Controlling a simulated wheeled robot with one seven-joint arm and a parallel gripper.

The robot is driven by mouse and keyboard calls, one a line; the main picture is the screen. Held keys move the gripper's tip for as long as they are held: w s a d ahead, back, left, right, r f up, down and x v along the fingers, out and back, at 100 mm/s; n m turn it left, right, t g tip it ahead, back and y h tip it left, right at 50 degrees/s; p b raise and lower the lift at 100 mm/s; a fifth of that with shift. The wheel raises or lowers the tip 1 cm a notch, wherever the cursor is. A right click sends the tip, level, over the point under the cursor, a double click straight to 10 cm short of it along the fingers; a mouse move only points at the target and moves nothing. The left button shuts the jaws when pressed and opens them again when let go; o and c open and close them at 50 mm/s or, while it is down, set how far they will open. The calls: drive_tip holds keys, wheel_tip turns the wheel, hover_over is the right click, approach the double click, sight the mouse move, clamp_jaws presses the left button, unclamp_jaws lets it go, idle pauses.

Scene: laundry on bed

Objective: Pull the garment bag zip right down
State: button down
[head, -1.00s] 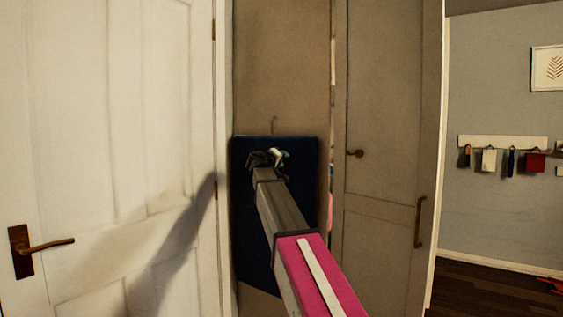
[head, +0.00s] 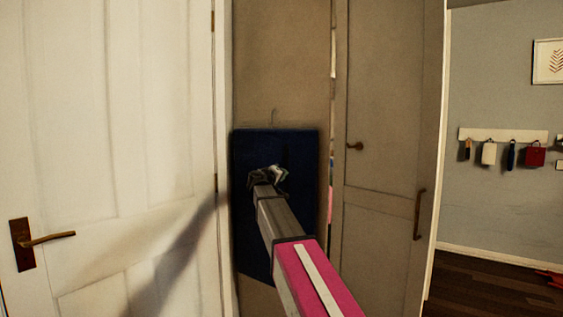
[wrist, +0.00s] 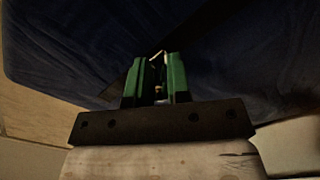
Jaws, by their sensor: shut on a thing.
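The dark blue garment bag (head: 300,160) hangs against the tan wardrobe panel. It also fills the upper part of the wrist view (wrist: 235,55). My gripper (head: 267,173) is in front of the upper middle of the bag in the head view. In the wrist view my gripper (wrist: 158,80) shows two green fingers close together, shut on a small zip pull (wrist: 158,90), of which only a little shows between them.
A white door (head: 110,120) with a brass handle (head: 45,240) is close on the left. Wardrobe doors (head: 385,130) with a knob and a handle stand on the right. A rack (head: 500,135) with small hanging items is on the far wall.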

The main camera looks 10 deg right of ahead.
wheel_tip(320, 180, down, 48)
drive_tip(key=shift+f, duration=0.2)
drive_tip(key=shift+s, duration=0.1)
drive_tip(key=c, duration=1.2)
unclamp_jaws()
drive_tip(key=shift+c, duration=0.2)
drive_tip(key=shift+o, duration=0.9)
drive_tip(key=v, duration=1)
drive_tip(key=shift+s+a, duration=0.2)
drive_tip(key=shift+a, duration=0.1)
